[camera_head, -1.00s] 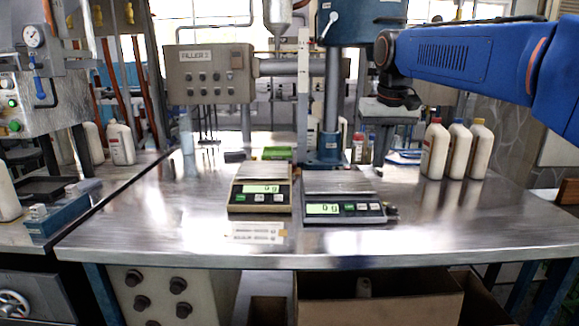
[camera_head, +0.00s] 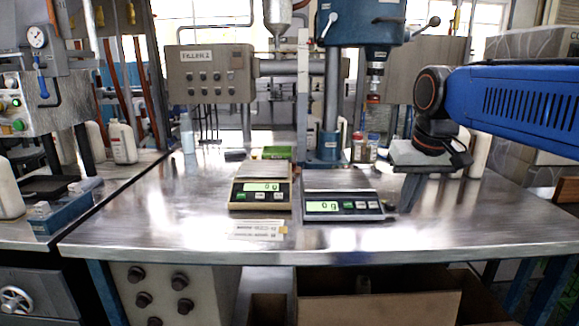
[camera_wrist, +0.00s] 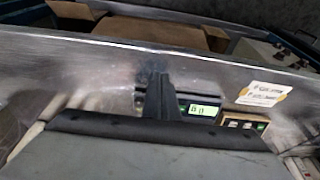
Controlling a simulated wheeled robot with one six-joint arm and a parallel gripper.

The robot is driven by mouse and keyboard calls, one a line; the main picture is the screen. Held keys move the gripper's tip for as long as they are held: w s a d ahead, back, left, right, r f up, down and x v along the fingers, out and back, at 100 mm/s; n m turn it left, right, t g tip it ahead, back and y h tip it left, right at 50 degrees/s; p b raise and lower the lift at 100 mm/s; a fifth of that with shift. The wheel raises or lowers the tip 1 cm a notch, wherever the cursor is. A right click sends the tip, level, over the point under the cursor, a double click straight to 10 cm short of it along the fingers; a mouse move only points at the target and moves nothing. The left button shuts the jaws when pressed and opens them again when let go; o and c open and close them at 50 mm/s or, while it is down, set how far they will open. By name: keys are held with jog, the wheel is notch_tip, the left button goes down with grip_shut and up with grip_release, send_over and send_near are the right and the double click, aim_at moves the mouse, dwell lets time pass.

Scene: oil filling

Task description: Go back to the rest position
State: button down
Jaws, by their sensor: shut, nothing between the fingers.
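My gripper (camera_wrist: 161,98) is shut and empty. In the wrist view its dark fingers stick out past the grey housing over the steel table. In the head view my gripper (camera_head: 411,188) hangs over the right part of the table, pointing down, to the right of the two scales. The beige scale (camera_head: 262,187) and the dark scale (camera_head: 343,206) both read 0 g with nothing on their plates. In the wrist view the dark scale's display (camera_wrist: 203,110) shows just right of the fingers. The gripper appears apart from the scales.
White bottles stand behind my arm, mostly hidden; one (camera_head: 479,155) shows at its edge. A blue drill-press-like column (camera_head: 331,110) rises behind the scales. A paper label (camera_head: 258,230) lies at the front. The table (camera_head: 150,222) is clear at front left and front right.

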jog(key=s+d+f+t, duration=0.1)
jog(key=s+d+f, duration=0.2)
jog(key=s+f, duration=1.5)
jog(key=shift+s+f, duration=0.4)
jog(key=shift+s, duration=0.15)
